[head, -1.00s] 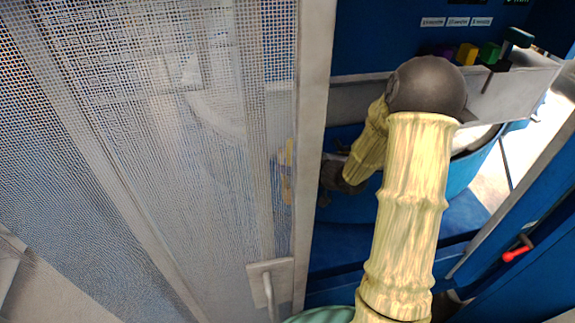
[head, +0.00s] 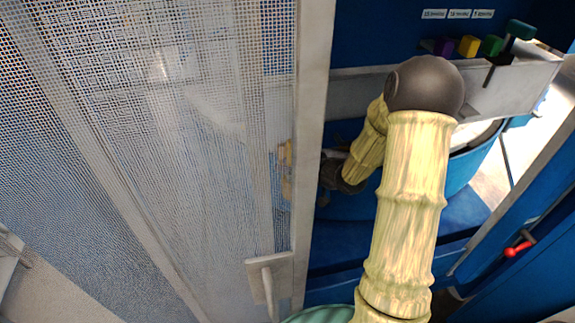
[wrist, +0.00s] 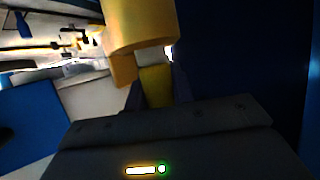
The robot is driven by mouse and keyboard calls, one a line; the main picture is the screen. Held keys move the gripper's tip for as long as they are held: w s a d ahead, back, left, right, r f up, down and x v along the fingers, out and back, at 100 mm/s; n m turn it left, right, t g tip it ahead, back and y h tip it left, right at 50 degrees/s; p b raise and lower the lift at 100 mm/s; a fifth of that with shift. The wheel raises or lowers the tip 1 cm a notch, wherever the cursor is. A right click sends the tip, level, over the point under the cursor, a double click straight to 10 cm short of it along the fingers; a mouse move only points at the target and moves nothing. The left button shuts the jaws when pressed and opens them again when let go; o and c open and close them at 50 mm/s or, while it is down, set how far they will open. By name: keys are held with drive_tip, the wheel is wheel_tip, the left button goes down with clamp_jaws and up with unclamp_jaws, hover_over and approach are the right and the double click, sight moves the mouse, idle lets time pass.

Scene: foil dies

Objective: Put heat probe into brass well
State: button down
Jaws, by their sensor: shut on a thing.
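My gripper (wrist: 156,92) shows in the wrist view with its dark fingers shut on a yellow piece (wrist: 155,82). I take this piece to be the heat probe's grip. A wider yellow-orange rounded body (wrist: 138,30) sits just above it and seems to join it. The probe's tip cannot be made out. In the head view my arm bends down behind its own dark elbow, and the fingers cannot be made out. I cannot pick out the brass well in either view.
A mesh door (head: 200,150) with a pale frame and lever handle (head: 267,278) fills the left of the head view. A grey ledge (head: 530,80) with coloured blocks (head: 468,46) runs behind my arm. A red-handled lever (head: 518,249) is at right.

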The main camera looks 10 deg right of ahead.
drive_tip(key=shift+f+b, duration=0.4)
drive_tip(key=shift+f, duration=0.15)
drive_tip(key=c, duration=1.1)
unclamp_jaws()
drive_tip(key=shift+d, duration=0.1)
drive_tip(key=b+v, duration=0.2)
drive_tip(key=v, duration=1.5)
drive_tip(key=shift+s, duration=0.15)
